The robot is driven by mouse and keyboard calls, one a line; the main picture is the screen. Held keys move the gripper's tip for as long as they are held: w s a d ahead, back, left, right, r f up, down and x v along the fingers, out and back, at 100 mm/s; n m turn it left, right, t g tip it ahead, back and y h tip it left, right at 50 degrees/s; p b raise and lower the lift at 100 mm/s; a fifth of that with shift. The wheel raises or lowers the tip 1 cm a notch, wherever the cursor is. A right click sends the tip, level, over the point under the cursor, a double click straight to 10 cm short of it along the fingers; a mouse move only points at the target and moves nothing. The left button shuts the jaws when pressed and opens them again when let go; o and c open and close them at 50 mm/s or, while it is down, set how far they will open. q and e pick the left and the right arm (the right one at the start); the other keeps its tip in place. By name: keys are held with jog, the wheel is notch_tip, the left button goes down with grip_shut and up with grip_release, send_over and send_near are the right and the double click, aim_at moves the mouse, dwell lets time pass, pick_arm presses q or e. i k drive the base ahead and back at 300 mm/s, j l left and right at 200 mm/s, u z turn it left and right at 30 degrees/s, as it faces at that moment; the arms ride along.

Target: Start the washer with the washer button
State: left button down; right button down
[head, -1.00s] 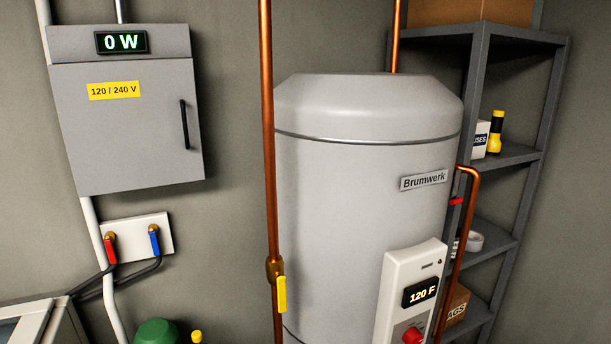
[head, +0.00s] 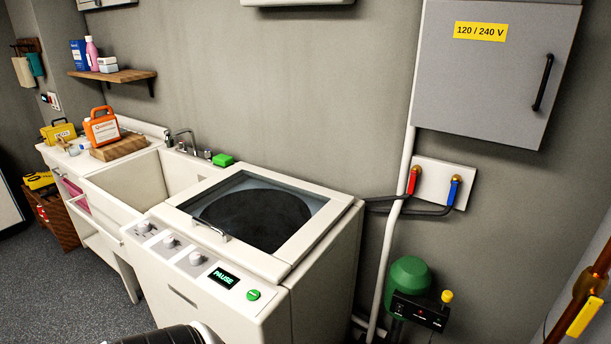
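The washer (head: 330,252) is a white top-loader with a closed lid that has a dark window (head: 258,212). Its front panel carries several white knobs, a display (head: 223,278) reading "PAUSE" in green, and a round green washer button (head: 253,295) at the panel's right end. A dark rounded part, likely of my own arm, shows at the bottom edge in front of the washer. No gripper fingers are in view.
A sink (head: 125,190) adjoins the washer on the left, with an orange jug (head: 101,128) beyond. A red valve (head: 412,181) and a blue valve (head: 453,190) are on the wall at right. A green tank (head: 408,277) stands right of the washer. Open floor lies at lower left.

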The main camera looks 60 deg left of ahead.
aim_at(253, 295)
jog(key=u, duration=0.45)
jog(key=j+u, duration=0.15)
jog(key=u, duration=0.3)
jog(key=i+u, duration=0.1)
jog(key=u, duration=0.85)
jog(key=i+u, duration=0.1)
jog(key=u, duration=0.35)
